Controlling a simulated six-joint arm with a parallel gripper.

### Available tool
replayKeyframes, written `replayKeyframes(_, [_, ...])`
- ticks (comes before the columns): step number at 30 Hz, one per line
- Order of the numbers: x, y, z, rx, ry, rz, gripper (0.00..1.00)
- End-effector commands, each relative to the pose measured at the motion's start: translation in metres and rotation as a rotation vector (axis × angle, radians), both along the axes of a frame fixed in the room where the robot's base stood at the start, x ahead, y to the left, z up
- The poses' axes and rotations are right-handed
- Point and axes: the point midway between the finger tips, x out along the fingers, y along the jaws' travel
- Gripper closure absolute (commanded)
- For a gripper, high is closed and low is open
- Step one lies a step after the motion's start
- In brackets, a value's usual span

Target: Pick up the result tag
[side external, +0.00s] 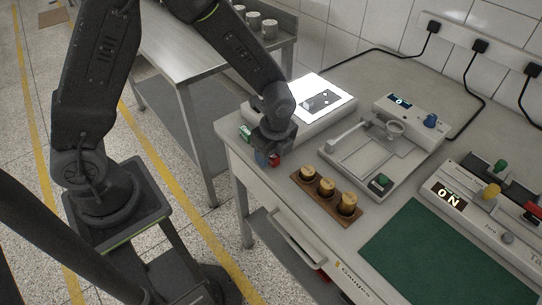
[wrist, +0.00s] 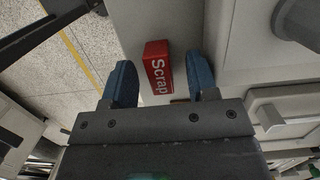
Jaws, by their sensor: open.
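A red block tag marked "Scrap" (wrist: 157,68) stands on the bench between my two blue fingers in the wrist view. In the side view its red side (side external: 276,160) shows just beside my fingers. A green tag (side external: 245,132) sits to the left, near the bench's corner. My gripper (wrist: 161,70) is open, with a gap on both sides of the red tag. In the side view my gripper (side external: 267,157) is low over the bench's front left edge and hides part of the red tag.
A lit light box (side external: 338,89) with a dark sheet lies behind my gripper. A wooden rack (side external: 343,212) with several tan-topped pieces is to the right. A grey test fixture (side external: 350,155) and a green mat (side external: 420,250) lie farther right. The bench edge is close.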

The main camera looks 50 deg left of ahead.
Motion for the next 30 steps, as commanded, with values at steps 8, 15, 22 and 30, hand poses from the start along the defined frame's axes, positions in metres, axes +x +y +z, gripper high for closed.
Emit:
replayKeyframes(8, [-0.0002,0.0007,-0.0041,0.0,0.0,0.0,0.47])
replayKeyframes(15, [-0.0002,0.0007,-0.0038,0.0,0.0,0.0,0.69])
replayKeyframes(22, [-0.0002,0.0006,-0.0038,0.0,0.0,0.0,0.91])
replayKeyframes(30, [-0.0001,0.0005,-0.0037,0.0,0.0,0.0,1.0])
